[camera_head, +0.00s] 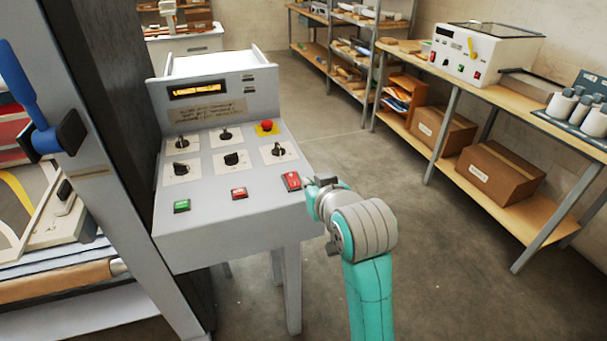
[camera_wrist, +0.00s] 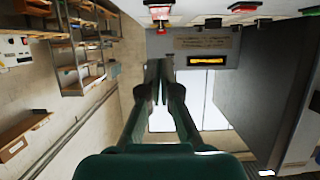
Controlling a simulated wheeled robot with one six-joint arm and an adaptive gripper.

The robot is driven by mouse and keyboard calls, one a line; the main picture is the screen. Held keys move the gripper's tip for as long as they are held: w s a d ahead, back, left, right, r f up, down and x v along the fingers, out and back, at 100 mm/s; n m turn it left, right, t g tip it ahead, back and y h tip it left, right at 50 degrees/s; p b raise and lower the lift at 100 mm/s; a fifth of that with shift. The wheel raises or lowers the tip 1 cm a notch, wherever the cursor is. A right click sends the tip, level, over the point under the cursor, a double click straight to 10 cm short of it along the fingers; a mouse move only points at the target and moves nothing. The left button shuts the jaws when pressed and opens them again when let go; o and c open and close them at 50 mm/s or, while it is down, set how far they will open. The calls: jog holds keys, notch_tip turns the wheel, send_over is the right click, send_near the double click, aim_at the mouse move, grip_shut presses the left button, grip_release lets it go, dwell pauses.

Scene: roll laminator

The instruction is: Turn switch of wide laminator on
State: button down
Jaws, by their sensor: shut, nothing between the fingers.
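The wide laminator's grey control console (camera_head: 230,225) stands left of centre in the head view. A red rocker switch (camera_head: 291,181) sits at its right front edge. I cannot tell its on or off position. My gripper (camera_head: 311,184) is right beside this switch, at the console's edge; contact is unclear. In the wrist view my gripper (camera_wrist: 158,75) is shut and empty, its fingers together. The red switch (camera_wrist: 160,11) shows at the top of that view. The console's display (camera_head: 198,90) is lit orange.
The console also carries several black knobs (camera_head: 232,158), a red mushroom button (camera_head: 267,125), a green button (camera_head: 181,206) and a red button (camera_head: 239,193). A workbench (camera_head: 480,95) is at right; floor between is clear.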

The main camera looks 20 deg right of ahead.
jog(key=shift+s+r, duration=0.1)
jog(key=shift+s, duration=0.95)
jog(key=s+f, duration=1.8)
jog(key=f, duration=0.3)
jog(key=s+t, duration=0.1)
jog(key=s, duration=2.4)
jog(key=shift+s, duration=0.25)
